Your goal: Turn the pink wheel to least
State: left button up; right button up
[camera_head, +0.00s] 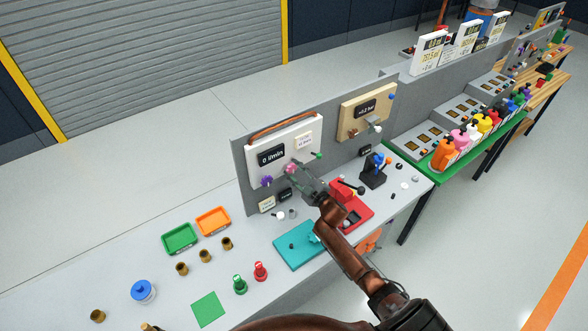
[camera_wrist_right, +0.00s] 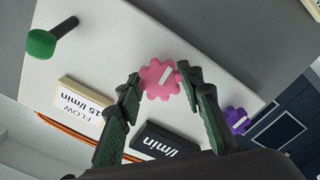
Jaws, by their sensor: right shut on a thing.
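The pink wheel (camera_head: 291,168) is a scalloped knob on the front of a white panel box (camera_head: 301,141). In the right wrist view the pink wheel (camera_wrist_right: 160,79) shows a white pointer mark on its face. My right gripper (camera_head: 298,173) is at the wheel, and its two green-padded fingers (camera_wrist_right: 159,84) are shut on it from both sides. The box's black display (camera_head: 271,156) reads 0 l/min in the head view. A cream card beside it (camera_wrist_right: 80,102) reads FLOW and 15 l/min upside down in the wrist view. My left gripper is not in view.
A purple knob (camera_head: 266,181) and a green knob (camera_head: 318,155) flank the wheel on the same box. A beige box (camera_head: 366,112) with its own display is to the right. Below are a red block (camera_head: 350,203), a teal plate (camera_head: 297,251) and a black joystick stand (camera_head: 374,176).

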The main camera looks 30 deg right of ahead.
jog(key=shift+d+f+m, duration=0.1)
jog(key=shift+m, duration=0.4)
jog(key=o, duration=1.2)
jog(key=shift+c, duration=0.2)
jog(key=s, duration=1.2)
jog(key=shift+d, duration=0.4)
